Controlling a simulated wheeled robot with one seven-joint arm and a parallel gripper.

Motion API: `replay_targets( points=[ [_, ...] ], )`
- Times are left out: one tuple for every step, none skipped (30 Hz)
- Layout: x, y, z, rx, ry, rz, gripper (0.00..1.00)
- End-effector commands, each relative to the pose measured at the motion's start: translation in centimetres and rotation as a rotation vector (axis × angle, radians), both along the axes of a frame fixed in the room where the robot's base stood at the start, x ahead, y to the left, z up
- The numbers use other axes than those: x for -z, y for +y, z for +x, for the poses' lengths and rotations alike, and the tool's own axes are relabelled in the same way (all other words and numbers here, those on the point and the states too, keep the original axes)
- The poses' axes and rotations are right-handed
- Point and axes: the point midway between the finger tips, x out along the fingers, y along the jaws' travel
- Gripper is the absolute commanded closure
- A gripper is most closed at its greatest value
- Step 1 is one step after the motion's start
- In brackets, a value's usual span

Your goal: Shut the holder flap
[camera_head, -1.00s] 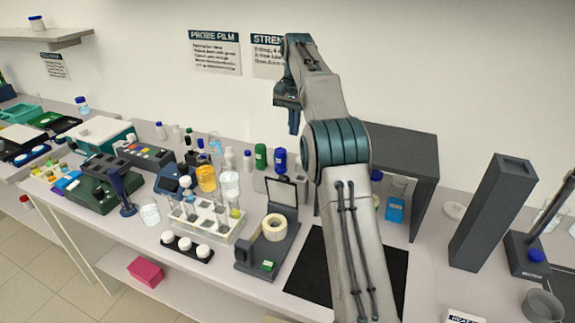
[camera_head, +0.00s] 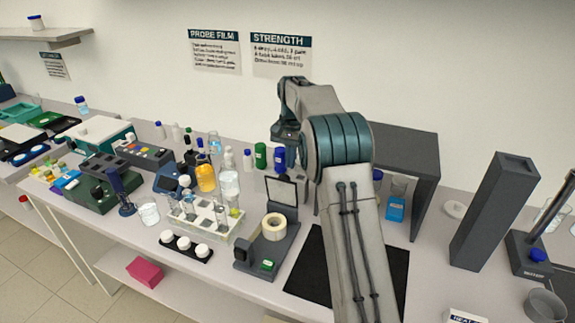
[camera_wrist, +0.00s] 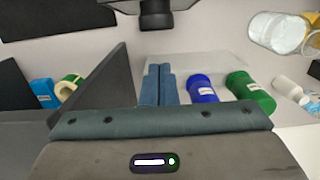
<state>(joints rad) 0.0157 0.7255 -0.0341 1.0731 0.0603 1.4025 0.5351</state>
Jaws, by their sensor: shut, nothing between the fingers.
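The holder (camera_head: 254,262) is a dark grey unit on the bench in the head view, with a cream roll (camera_head: 274,226) and a small green part on it. Its flap (camera_head: 282,190), a dark frame with a pale panel, stands upright at the back, so it is open. My gripper (camera_head: 291,157) is above and behind the flap, near the blue-capped bottles, its tips partly hidden by my arm. In the wrist view the blue fingers (camera_wrist: 158,85) are together and empty. A dark part at the top edge there may be the holder; I cannot tell.
A green bottle (camera_wrist: 250,93) and a blue bottle (camera_wrist: 202,88) stand close beside my fingers. A dark shelf unit (camera_head: 407,150) is to the right. A tube rack (camera_head: 206,222) stands left of the holder. A black mat (camera_head: 308,265) lies right of it.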

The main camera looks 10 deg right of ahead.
Motion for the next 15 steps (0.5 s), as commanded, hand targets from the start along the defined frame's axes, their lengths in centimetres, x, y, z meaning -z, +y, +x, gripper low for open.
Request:
replay_targets(
  points=[
    [0.0,0.3,-0.5,-0.001,0.004,0.0,1.0],
    [0.0,0.4,-0.7,0.0,0.001,0.0,1.0],
    [0.1,0.6,-1.0,0.0,0.001,0.0,1.0],
    [0.1,0.7,-1.2,0.0,0.002,0.0,1.0],
    [0.2,0.8,-1.4,0.0,0.004,0.0,1.0],
    [0.2,1.0,-1.6,0.0,0.001,0.0,1.0],
    [0.3,1.1,-1.7,0.0,0.001,0.0,1.0],
    [0.3,1.1,-1.8,0.0,0.001,0.0,1.0],
    [0.3,1.2,-1.9,-0.001,0.001,0.0,1.0],
    [0.4,1.3,-2.0,-0.001,0.001,0.0,1.0],
    [0.4,1.3,-2.1,-0.001,0.002,0.0,1.0],
    [0.5,1.4,-2.2,0.0,0.002,0.0,1.0],
    [0.5,1.4,-2.2,0.0,0.002,0.0,1.0],
    [0.5,1.4,-2.2,0.0,0.002,0.0,1.0],
    [0.5,1.4,-2.2,0.0,0.002,0.0,1.0]
  ],
)
